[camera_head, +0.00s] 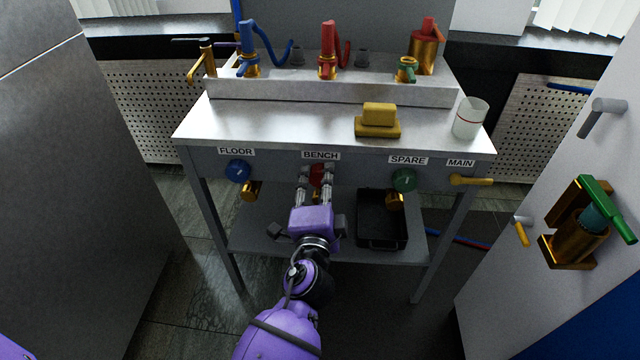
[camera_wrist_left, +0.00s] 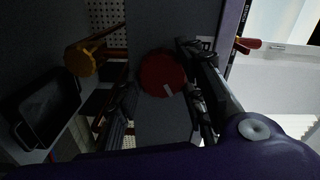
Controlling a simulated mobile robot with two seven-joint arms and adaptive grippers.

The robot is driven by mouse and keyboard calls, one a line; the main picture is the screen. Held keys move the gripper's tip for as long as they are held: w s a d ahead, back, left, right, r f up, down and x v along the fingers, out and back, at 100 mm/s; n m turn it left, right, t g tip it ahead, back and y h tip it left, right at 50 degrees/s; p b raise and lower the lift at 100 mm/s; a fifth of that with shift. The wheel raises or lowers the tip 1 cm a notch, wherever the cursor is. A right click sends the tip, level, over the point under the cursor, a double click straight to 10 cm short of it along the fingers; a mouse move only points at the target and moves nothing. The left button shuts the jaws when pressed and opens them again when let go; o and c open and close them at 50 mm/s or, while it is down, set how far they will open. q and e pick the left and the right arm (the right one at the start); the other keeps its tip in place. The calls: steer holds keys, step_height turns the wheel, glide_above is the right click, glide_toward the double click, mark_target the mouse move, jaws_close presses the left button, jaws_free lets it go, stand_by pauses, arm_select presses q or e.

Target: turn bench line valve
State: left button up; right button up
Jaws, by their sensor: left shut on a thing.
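The bench line valve is a red round knob (camera_head: 317,172) on the front panel of the bench, under the BENCH label (camera_head: 320,156). My left gripper (camera_head: 316,181) reaches straight to it, with one finger on each side, and is shut on the knob. The fingers hide part of the knob in the head view. In the left wrist view the red knob (camera_wrist_left: 160,72) shows its round face with a pale mark near its lower edge. My right gripper is not in view.
A blue FLOOR knob (camera_head: 238,171) is to the left and a green SPARE knob (camera_head: 404,180) to the right, each with a brass fitting below. A yellow MAIN lever (camera_head: 470,180) is farther right. A black tray (camera_head: 382,232) sits on the lower shelf.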

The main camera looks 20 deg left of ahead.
arm_select(q)
steer(key=shift+f, duration=0.35)
steer(key=o, duration=1.1)
steer(key=shift+d, duration=0.1)
steer(key=shift+r, duration=0.15)
steer(key=shift+v, duration=3.8)
steer(key=shift+r, duration=0.15)
steer(key=shift+c, duration=0.2)
